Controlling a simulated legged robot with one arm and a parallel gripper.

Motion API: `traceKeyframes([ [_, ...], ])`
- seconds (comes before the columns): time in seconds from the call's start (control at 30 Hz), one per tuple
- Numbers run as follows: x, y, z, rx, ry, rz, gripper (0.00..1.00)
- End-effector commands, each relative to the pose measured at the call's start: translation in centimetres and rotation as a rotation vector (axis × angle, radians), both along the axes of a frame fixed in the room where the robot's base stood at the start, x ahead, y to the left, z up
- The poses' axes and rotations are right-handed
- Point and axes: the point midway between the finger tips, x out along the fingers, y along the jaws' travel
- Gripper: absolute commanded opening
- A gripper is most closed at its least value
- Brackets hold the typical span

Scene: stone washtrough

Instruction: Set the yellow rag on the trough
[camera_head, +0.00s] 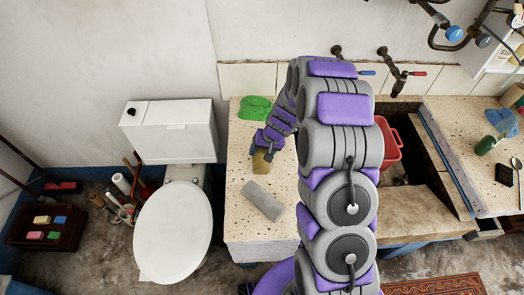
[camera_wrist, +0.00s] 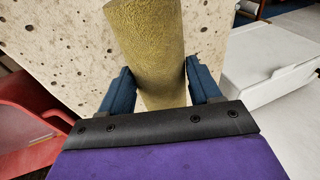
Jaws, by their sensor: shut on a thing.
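The yellow rag (camera_head: 261,163) is a rolled, rough-textured piece between the fingers of my gripper (camera_head: 264,150). In the wrist view the rag (camera_wrist: 148,35) stands out beyond the blue fingers of my gripper (camera_wrist: 158,88), which is shut on it. The trough (camera_head: 240,205) is a speckled stone block with a flat top, and its pale surface (camera_wrist: 60,40) also fills the back of the wrist view. The rag is over the left part of this top. I cannot tell whether it touches the stone.
A green cloth (camera_head: 255,108) lies behind the rag, and a grey slab (camera_head: 263,200) lies in front of it on the trough. A red bucket (camera_head: 387,145) stands right, beyond my arm. A white toilet (camera_head: 172,230) is at left. Taps (camera_head: 398,75) are on the wall.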

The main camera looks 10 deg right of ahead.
Motion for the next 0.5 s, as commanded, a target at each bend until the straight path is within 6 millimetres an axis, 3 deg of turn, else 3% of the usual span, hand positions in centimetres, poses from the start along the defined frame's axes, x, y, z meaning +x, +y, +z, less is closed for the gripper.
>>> traceKeyframes([
  [0.27, 0.04, -0.32, -0.29, 0.002, 0.0, -0.002, 0.26],
  [0.3, 0.04, -0.26, -0.2, 0.002, -0.001, -0.001, 0.67],
  [0.5, 0.0, 0.02, -0.19, -0.001, 0.0, -0.001, 0.86],
])
